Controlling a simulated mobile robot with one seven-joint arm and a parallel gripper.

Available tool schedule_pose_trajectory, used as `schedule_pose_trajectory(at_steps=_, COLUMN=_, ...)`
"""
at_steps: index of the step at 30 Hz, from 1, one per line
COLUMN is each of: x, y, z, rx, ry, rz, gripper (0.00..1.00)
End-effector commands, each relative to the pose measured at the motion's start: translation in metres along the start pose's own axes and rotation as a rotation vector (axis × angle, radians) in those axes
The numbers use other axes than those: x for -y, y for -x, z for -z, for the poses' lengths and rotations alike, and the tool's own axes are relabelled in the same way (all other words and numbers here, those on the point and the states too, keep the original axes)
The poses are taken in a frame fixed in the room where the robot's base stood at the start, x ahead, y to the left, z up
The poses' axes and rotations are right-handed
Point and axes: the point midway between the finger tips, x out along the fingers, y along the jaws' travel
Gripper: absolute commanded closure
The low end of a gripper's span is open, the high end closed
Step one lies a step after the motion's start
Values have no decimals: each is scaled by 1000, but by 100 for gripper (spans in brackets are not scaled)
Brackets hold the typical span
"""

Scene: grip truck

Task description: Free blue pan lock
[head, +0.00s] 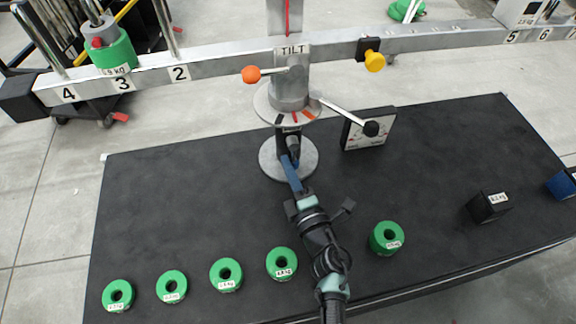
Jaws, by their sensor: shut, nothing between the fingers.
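The blue pan lock (290,173) appears as a narrow blue bar in front of the silver tilt column (289,95), low by the column's round base plate (271,164). Its upper end is near a dark fitting on the column. My gripper (298,191) is at the lower end of the blue bar, with my arm reaching in from the bottom edge. The gripper is shut and holds nothing. Its fingertips are too small and overlapped to show clearly, and I cannot tell whether they touch the bar.
An orange-knobbed lever (251,75) and a black-knobbed lever (371,129) stick out from the column. A dial gauge (369,128) stands at right. Several green ring weights (226,274) line the black table (180,200). A black block (489,207) sits at far right.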

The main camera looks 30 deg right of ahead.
Motion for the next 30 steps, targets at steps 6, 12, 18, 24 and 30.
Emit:
schedule_pose_trajectory(at_steps=6, x=0, y=8, z=-1, rx=2, ry=0, rz=1, gripper=100)
schedule_pose_trajectory(at_steps=12, x=1, y=42, z=0, rx=1, ry=1, rz=3, gripper=100)
schedule_pose_trajectory(at_steps=18, x=0, y=83, z=0, rx=1, ry=1, rz=3, gripper=100)
schedule_pose_trajectory(at_steps=24, x=1, y=115, z=0, rx=1, ry=1, rz=2, gripper=100)
schedule_pose_trajectory(at_steps=30, x=0, y=129, z=0, rx=0, ry=1, rz=1, gripper=100)
